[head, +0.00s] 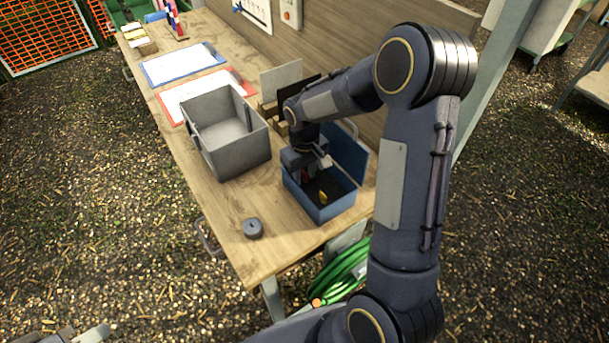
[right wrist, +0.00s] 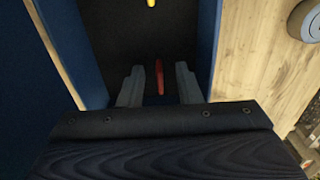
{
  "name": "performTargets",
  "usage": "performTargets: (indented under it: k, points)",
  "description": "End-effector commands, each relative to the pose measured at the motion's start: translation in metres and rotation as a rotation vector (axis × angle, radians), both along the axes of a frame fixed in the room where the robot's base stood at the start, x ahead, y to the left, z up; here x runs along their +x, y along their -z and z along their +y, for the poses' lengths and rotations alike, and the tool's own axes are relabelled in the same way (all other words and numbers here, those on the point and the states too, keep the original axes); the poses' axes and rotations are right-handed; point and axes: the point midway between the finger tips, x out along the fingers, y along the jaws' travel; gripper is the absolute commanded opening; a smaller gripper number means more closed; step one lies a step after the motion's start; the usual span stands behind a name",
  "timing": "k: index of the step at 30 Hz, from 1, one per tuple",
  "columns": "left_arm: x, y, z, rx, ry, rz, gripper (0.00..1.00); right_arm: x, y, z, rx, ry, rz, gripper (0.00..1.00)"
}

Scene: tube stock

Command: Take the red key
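The red key (right wrist: 159,77) is inside the blue box (head: 308,203), seen end-on as a thin red shape; in the head view it is mostly hidden by the gripper. My right gripper (right wrist: 159,70) reaches down into the box. Its two fingers stand apart, one on each side of the red key, with a gap on both sides. In the head view the right gripper (head: 305,166) is at the box's far left end. Part of my left gripper (head: 88,334) shows at the bottom left edge of the head view, cut off.
A yellow key (head: 323,197) lies in the same box, whose blue lid (head: 349,155) stands open. A grey open bin (head: 240,150) stands to the left. A round grey object (head: 253,229) sits near the table's front edge. Clear wood lies between them.

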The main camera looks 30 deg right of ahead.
Motion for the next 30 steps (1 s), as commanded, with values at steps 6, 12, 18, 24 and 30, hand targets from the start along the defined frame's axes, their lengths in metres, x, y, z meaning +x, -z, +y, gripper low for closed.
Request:
performTargets:
  k: [6,12,18,24,30]
  points:
    - [0.0,0.0,0.0,0.0,0.0,0.0,0.29,0.0,0.0,0.0,0.0,0.0,0.0,0.13]
    - [0.0,0.0,0.0,0.0,0.0,0.0,0.29,0.0,-0.001,0.0,0.0,0.0,-0.001,0.0]
    - [0.0,0.0,0.0,0.0,0.0,0.0,0.29,0.0,-0.001,0.0,0.0,0.0,-0.001,0.0]
    - [0.0,0.001,0.0,0.0,0.0,0.0,0.29,0.001,-0.007,0.0,0.0,0.0,-0.004,0.0]
    - [0.0,0.003,0.0,0.0,0.0,0.0,0.29,0.001,-0.032,0.0,0.0,0.0,-0.006,0.0]
